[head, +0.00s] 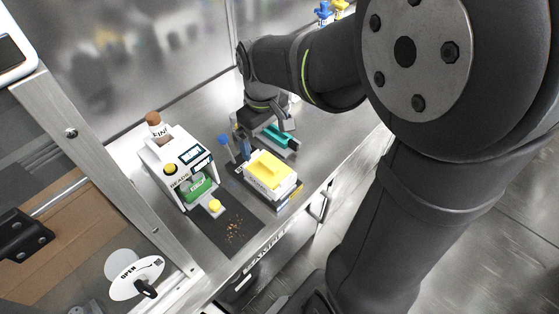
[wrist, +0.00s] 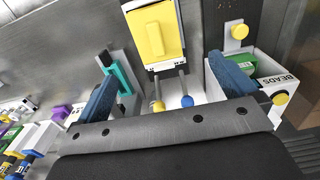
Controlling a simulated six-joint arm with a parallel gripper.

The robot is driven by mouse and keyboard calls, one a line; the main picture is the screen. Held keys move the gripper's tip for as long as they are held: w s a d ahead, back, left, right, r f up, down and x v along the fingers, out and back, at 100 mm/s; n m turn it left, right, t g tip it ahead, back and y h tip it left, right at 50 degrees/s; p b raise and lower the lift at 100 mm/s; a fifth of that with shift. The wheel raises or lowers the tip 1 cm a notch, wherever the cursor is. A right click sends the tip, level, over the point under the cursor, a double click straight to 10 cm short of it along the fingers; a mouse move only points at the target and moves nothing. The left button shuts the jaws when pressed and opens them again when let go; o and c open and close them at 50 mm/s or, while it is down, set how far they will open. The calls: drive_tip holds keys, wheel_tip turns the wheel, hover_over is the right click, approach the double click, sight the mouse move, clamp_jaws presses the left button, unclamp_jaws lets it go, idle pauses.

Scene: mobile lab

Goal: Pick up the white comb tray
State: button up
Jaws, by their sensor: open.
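I cannot single out a white comb tray for certain. A teal piece on a pale holder (wrist: 122,80) stands beside the left finger in the wrist view; the teal piece (head: 275,134) also shows under the wrist in the head view. My gripper (wrist: 160,60) is open, with its two blue fingers wide apart. A white box with a yellow lid (wrist: 154,32) lies beyond and between the fingers. Nothing is held between the fingers. In the head view the arm partly hides the area around the gripper.
A white BEADS machine (head: 168,158) with a green part stands left of the yellow-lidded box (head: 268,172). A dark mat (head: 215,230) with scattered crumbs lies in front. Several coloured items (wrist: 20,140) stand at lower left in the wrist view. A metal frame post bounds the bench.

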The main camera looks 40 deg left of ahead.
sight(269, 164)
wheel_tip(269, 164, down, 8)
drive_tip(key=shift+f, duration=0.1)
drive_tip(key=shift+w+f, duration=0.2)
drive_tip(key=shift+f, duration=1.1)
drive_tip(key=shift+w+f, duration=0.15)
drive_tip(key=shift+f, duration=1.1)
drive_tip(key=c, duration=1)
